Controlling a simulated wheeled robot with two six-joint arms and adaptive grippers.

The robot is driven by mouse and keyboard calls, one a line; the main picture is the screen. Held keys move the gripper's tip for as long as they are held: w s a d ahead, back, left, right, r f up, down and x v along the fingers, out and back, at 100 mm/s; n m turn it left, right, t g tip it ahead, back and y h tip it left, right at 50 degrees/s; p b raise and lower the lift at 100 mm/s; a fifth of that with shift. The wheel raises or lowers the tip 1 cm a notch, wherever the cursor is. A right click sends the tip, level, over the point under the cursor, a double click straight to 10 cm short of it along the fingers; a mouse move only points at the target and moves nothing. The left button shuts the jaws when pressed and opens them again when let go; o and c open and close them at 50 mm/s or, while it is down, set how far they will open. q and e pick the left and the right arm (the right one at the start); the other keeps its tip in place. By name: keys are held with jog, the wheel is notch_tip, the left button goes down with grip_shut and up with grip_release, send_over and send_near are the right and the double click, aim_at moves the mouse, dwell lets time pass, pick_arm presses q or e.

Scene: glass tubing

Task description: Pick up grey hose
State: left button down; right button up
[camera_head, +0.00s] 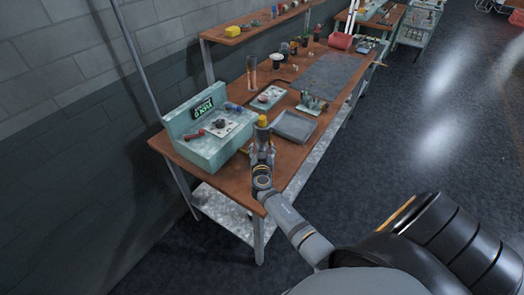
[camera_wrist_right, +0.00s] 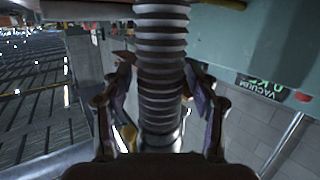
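A ribbed grey hose (camera_wrist_right: 162,75) runs top to bottom through the middle of the right wrist view. My right gripper (camera_wrist_right: 160,75) has one finger on each side of it. The fingertips are at or very near the hose's sides; I cannot tell whether they grip it. In the head view my right gripper (camera_head: 262,150) is at the near part of the wooden workbench (camera_head: 283,170), beside a pale green box. A yellow piece (camera_head: 262,120) shows just above the gripper. The hose is hard to make out there. My left gripper is not in view.
The pale green vacuum box (camera_head: 205,150) stands left of the gripper, with a lit panel that also shows in the wrist view (camera_wrist_right: 262,86). A grey tray (camera_head: 295,126) lies behind to the right. Small parts, tubes and a grey mat (camera_head: 328,77) cover the farther bench.

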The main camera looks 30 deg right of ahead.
aim_at(266, 139)
jog(key=shift+f, duration=0.1)
grip_shut()
jog(key=shift+w+r, duration=0.1)
jog(key=shift+r, duration=0.7)
jog(key=s+r, duration=0.1)
jog(key=r, duration=0.1)
jog(key=s+r, duration=0.1)
jog(key=r, duration=0.1)
jog(key=s+a+r, duration=0.1)
jog(key=s+r, duration=0.1)
jog(key=shift+r+b, duration=0.2)
jog(key=shift+b, duration=0.2)
jog(key=s+a+r+b, duration=0.2)
jog(key=s+r, duration=0.3)
jog(key=s, duration=0.4)
jog(key=shift+s+a+b, duration=0.25)
jog(key=shift+a+b, duration=0.05)
jog(key=shift+b, duration=0.05)
